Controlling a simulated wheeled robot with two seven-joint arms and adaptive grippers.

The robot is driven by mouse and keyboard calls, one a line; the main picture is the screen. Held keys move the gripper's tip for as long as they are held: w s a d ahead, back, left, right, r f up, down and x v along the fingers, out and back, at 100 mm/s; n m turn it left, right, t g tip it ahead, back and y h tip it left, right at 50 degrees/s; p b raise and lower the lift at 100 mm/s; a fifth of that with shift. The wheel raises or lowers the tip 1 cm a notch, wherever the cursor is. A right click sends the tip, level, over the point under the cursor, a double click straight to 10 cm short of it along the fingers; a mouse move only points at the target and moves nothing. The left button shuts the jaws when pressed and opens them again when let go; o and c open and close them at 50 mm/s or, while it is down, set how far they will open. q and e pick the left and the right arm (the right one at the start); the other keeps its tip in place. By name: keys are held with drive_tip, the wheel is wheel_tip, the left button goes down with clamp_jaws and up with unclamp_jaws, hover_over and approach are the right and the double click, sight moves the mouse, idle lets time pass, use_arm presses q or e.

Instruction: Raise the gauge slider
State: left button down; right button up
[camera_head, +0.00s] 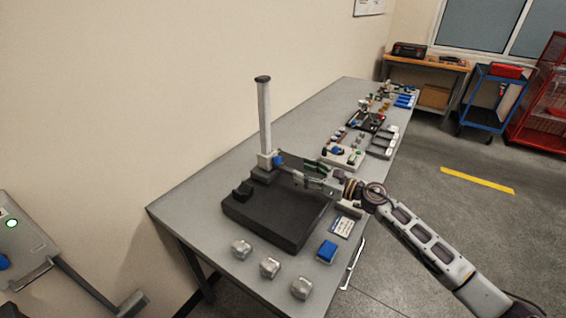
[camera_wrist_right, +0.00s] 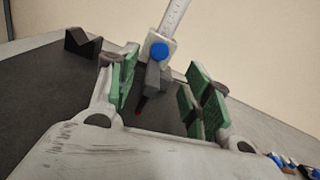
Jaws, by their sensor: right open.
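The height gauge has an upright pale column (camera_head: 264,112) with a dark cap, standing at the back of a dark plate (camera_head: 255,222). Its slider (camera_head: 265,160), a light block with a blue knob (camera_head: 279,161), sits low on the column. In the right wrist view, the slider (camera_wrist_right: 150,42), its blue knob (camera_wrist_right: 158,52) and a dark arm with a red tip (camera_wrist_right: 141,104) show beyond and between my fingers. My right gripper (camera_head: 304,174) is open, its green pads apart; in the wrist view (camera_wrist_right: 160,84) nothing is clasped. My left gripper is not in view.
A black V-shaped block (camera_head: 243,190) sits on the dark plate. Several grey blocks (camera_head: 269,267) and a blue block (camera_head: 326,251) lie in front. Small parts and trays (camera_head: 342,156) line the bench toward the back. The wall runs close behind the column.

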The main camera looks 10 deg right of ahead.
sight(280, 161)
drive_tip(key=shift+x, duration=0.8)
drive_tip(key=shift+w+a, duration=0.25)
drive_tip(key=shift+a, duration=0.05)
drive_tip(key=shift+w+a+p, duration=0.35)
drive_tip(key=shift+w+a, duration=0.15)
drive_tip(key=shift+w+a+r, duration=0.1)
drive_tip(key=shift+w+a, duration=0.4)
drive_tip(key=shift+w, duration=0.05)
drive_tip(key=shift+p+x, duration=0.4)
drive_tip(key=shift+x, duration=1)
drive_tip(key=shift+w+a, duration=0.25)
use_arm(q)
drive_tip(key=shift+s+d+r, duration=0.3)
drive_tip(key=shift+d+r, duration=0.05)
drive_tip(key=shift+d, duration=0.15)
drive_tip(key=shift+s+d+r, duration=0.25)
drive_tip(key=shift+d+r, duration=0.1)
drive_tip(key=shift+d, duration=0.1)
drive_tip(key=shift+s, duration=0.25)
